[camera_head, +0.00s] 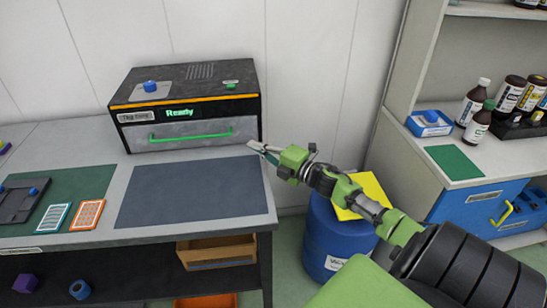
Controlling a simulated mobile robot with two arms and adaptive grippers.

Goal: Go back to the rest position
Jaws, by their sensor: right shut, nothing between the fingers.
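My right gripper (262,150) is shut and empty. It is in the air near the right edge of the grey table, in front of the black machine's (190,105) right corner. My right arm reaches in from the lower right, with green and black links. My left gripper is not in view. The machine has a green handle (190,136) and a display reading "Ready".
A dark mat (190,190) lies bare on the table (105,172). A blue barrel (325,235) with a yellow top stands right of the table, behind my arm. A shelf unit at the right holds brown bottles (473,102), a blue box (429,124) and a green mat (453,162).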

